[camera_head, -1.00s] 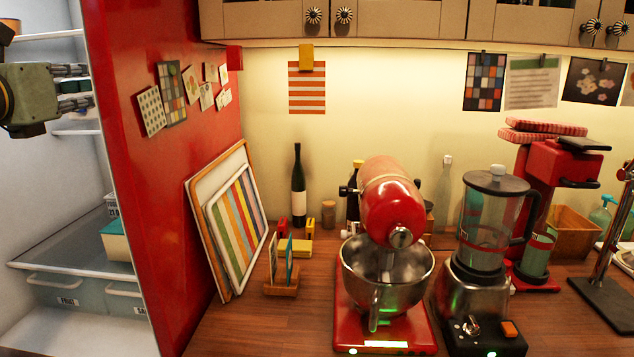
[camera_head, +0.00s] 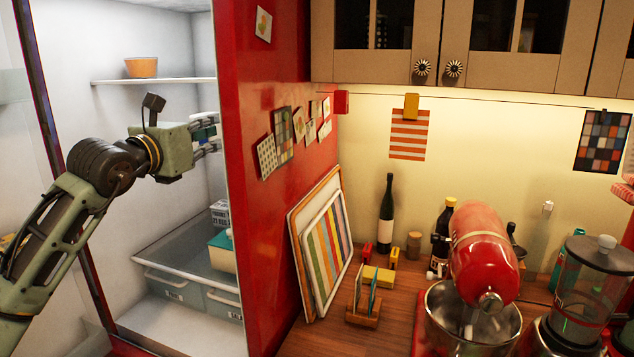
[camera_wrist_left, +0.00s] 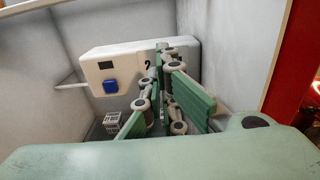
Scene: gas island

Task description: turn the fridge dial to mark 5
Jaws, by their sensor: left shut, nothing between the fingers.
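The fridge (camera_head: 180,30) stands open at the left, with a white inside. My left gripper (camera_head: 214,137) is inside it, shut and empty, its fingertips near the red side wall's front edge. In the left wrist view, a white control box (camera_wrist_left: 95,62) with a blue square part (camera_wrist_left: 110,86) is on the fridge wall. A dark numeral, seemingly a 2, shows on its face beside my fingers. My left gripper's fingers (camera_wrist_left: 160,58) cover the box's right part. The dial itself is not clearly seen; contact cannot be told. My right gripper is not in view.
A fridge shelf (camera_head: 115,81) holds an orange bowl (camera_head: 141,67) above my left arm. A glass shelf (camera_head: 175,255) and drawers (camera_head: 175,287) lie below. The red side wall (camera_head: 262,220) bounds the right. The counter (camera_head: 385,338) holds a red mixer (camera_head: 484,250).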

